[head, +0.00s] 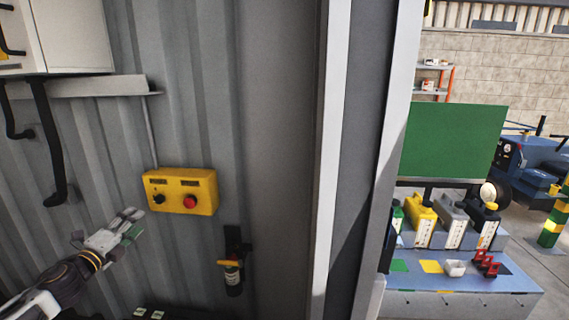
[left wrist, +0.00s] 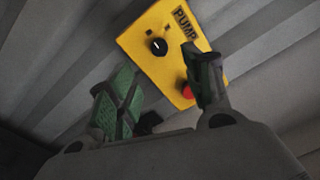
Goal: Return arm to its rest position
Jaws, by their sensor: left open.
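My left gripper (head: 130,226) is open and empty in the head view, below and left of the yellow pump control box (head: 180,190) on the corrugated wall. The box has a black knob (head: 158,198) and a red button (head: 190,201). In the left wrist view my left gripper's green-padded fingers (left wrist: 165,90) are spread apart. The yellow box (left wrist: 165,45), marked PUMP, lies beyond them, with its black knob (left wrist: 157,46) between them. The right finger partly covers the red button (left wrist: 187,90). My right gripper is not in view.
A door frame (head: 335,160) separates a bench (head: 460,305) with several jugs.

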